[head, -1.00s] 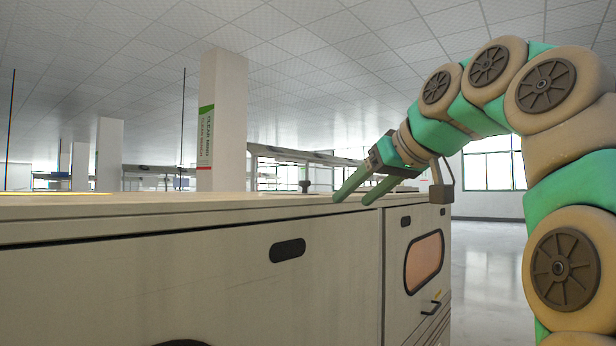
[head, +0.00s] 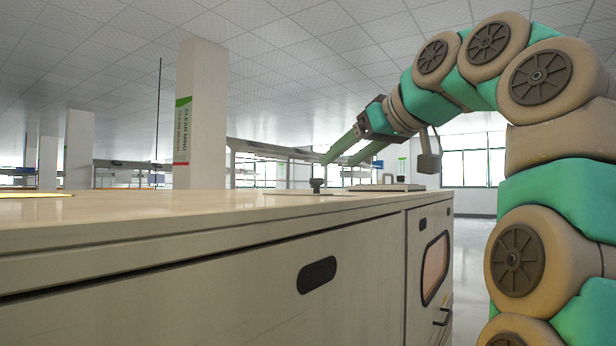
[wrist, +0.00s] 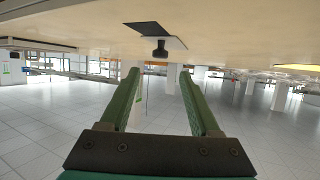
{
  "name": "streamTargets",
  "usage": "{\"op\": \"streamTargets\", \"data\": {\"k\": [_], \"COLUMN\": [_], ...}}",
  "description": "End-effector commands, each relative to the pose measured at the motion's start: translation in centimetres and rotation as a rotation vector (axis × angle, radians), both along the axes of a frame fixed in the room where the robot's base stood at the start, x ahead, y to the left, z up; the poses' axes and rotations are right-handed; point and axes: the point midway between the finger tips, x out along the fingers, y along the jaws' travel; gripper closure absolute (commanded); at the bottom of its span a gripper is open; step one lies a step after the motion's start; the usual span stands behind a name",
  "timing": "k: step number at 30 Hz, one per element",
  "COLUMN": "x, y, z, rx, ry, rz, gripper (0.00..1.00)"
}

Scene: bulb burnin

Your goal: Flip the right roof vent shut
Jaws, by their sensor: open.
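My gripper (head: 338,162) is open and empty, above the far right part of the cabinet's roof (head: 170,212). Its two green fingers also show in the wrist view (wrist: 160,73). A small dark knob (head: 317,186) stands on the roof just below and left of the fingertips, apart from them. In the wrist view, where the roof is at the top, the knob (wrist: 160,48) lies beyond the gap between the fingers, beside a dark square patch (wrist: 150,29). A low raised panel with a handle (head: 388,187) sits right of the knob. I cannot tell which part is the right vent's flap.
The cabinet front has a dark oval recess (head: 317,274) and, at right, a door with a window (head: 435,267). A yellow flat thing (head: 35,194) lies at the roof's left. Pillars (head: 200,115) stand behind. The air above the roof is free.

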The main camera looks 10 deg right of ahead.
Motion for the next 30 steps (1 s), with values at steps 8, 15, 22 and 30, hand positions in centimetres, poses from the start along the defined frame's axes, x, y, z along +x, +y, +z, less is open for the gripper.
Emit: {"op": "streamTargets", "data": {"k": [8, 15, 22, 30], "x": [2.0, 5.1, 6.6, 6.6], "y": [0.9, 2.1, 2.8, 2.8], "z": [-1.1, -2.4, -3.1, -3.1], "rx": [-0.001, 0.0, 0.0, 0.0], "ry": [0.005, 0.004, 0.004, 0.002], "rz": [0.002, 0.001, 0.001, 0.001], "gripper": [0.37, 0.37, 0.37, 0.46]}}
